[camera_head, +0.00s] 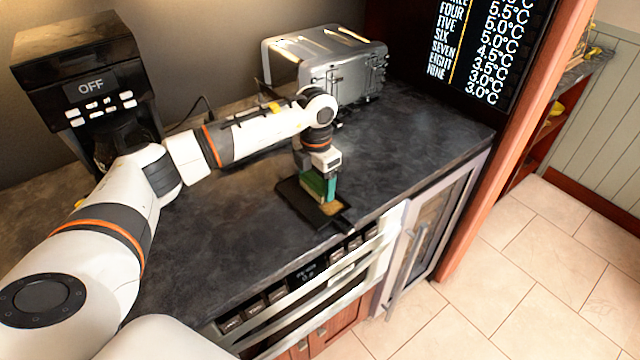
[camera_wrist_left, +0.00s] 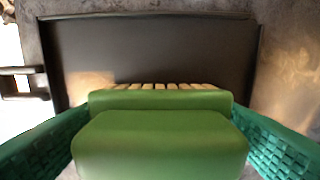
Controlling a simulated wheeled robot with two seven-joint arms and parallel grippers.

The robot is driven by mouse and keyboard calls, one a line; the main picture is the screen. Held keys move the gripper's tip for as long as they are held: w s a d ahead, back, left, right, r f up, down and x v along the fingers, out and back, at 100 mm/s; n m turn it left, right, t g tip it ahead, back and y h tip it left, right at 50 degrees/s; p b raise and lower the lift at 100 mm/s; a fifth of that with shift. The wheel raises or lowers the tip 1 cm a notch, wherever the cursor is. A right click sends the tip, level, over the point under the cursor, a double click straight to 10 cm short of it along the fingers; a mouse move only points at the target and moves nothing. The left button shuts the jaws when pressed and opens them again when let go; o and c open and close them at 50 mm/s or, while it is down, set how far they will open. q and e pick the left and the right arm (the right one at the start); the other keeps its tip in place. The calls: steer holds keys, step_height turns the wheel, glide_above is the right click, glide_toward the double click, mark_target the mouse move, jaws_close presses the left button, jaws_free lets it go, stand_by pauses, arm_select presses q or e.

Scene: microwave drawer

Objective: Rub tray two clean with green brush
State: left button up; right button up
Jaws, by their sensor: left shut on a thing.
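The green brush (camera_head: 318,187) is held by my left gripper (camera_head: 320,178), which is shut on it from above. In the left wrist view the brush (camera_wrist_left: 160,140) sits between the two green fingers, with a row of pale bristles along its far edge. The dark tray (camera_head: 297,200) lies on the counter near its front edge, and the brush is over it. In the left wrist view the tray (camera_wrist_left: 150,55) spans the top, with its handle at the left. I cannot tell whether the bristles touch it. A brownish patch (camera_head: 332,208) shows on the tray. My right gripper is not in view.
A silver toaster (camera_head: 345,65) stands at the back of the dark counter (camera_head: 240,220). A black coffee machine (camera_head: 85,85) is at the left. The microwave drawer front (camera_head: 305,280) and a glass-doored cabinet (camera_head: 430,220) are below the counter. The counter right of the tray is clear.

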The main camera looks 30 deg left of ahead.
arm_select(q)
steer(key=shift+a+f, duration=0.1)
steer(key=shift+w+a, duration=0.2)
steer(key=shift+a, duration=0.3)
steer(key=shift+w+a, duration=0.15)
steer(key=shift+a, duration=0.3)
steer(key=shift+d, duration=0.15)
steer(key=shift+s+d, duration=0.2)
steer(key=shift+d, duration=0.3)
steer(key=shift+s+d, duration=0.2)
steer(key=shift+d, duration=0.25)
steer(key=shift+s+d, duration=0.1)
steer(key=shift+d, duration=0.05)
steer(key=shift+s+d, duration=0.25)
steer(key=shift+d, duration=0.65)
